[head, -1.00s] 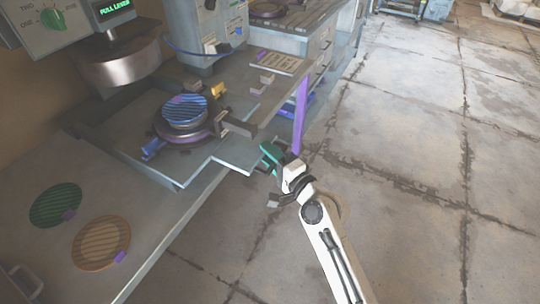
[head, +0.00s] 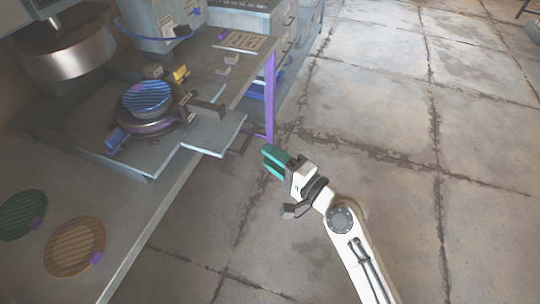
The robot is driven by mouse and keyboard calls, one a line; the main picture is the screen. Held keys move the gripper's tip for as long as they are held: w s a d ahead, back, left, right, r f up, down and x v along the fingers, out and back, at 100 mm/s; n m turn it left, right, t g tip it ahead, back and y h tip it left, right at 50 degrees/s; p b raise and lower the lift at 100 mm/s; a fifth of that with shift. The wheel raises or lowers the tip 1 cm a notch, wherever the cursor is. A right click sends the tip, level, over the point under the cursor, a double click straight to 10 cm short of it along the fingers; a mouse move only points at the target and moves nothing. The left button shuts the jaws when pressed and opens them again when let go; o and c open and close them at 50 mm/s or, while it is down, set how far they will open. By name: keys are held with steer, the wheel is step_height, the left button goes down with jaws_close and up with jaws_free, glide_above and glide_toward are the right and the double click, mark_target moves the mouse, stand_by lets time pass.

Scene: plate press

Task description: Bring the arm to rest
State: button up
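My arm is white, and its gripper (head: 268,160) has teal fingers. In the head view the gripper hangs over the concrete floor, just right of the bench's front edge and apart from it. Two teal fingers show with a narrow gap between them, and nothing is seen in them. The press bench (head: 207,136) stands to the left. A blue ribbed plate (head: 147,97) lies on the round press base (head: 153,124), under and to the right of the metal press head (head: 80,55).
A green ribbed plate (head: 20,214) and an orange ribbed plate (head: 74,247) lie at the bench's lower left. A bracket (head: 207,110) juts from the press base towards my gripper. A purple bench leg (head: 270,95) stands behind the gripper. The floor (head: 400,130) to the right is clear.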

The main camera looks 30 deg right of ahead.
stand_by(0.3)
steer(key=s+a+f+n+g+p, duration=0.2)
steer(key=s+a+f+n+g, duration=0.1)
steer(key=s+f+n+g, duration=0.55)
steer(key=s+d+f+n+g+h, duration=0.1)
steer(key=s+d+n+g+h, duration=0.1)
steer(key=s, duration=0.6)
steer(key=s+d+f+n+g+h, duration=0.1)
steer(key=s+d+n+g, duration=0.3)
steer(key=s, duration=0.5)
steer(key=shift+s+f+g+h+p, duration=0.25)
steer(key=shift+f+g+h+p, duration=0.15)
steer(key=shift+g+h, duration=0.5)
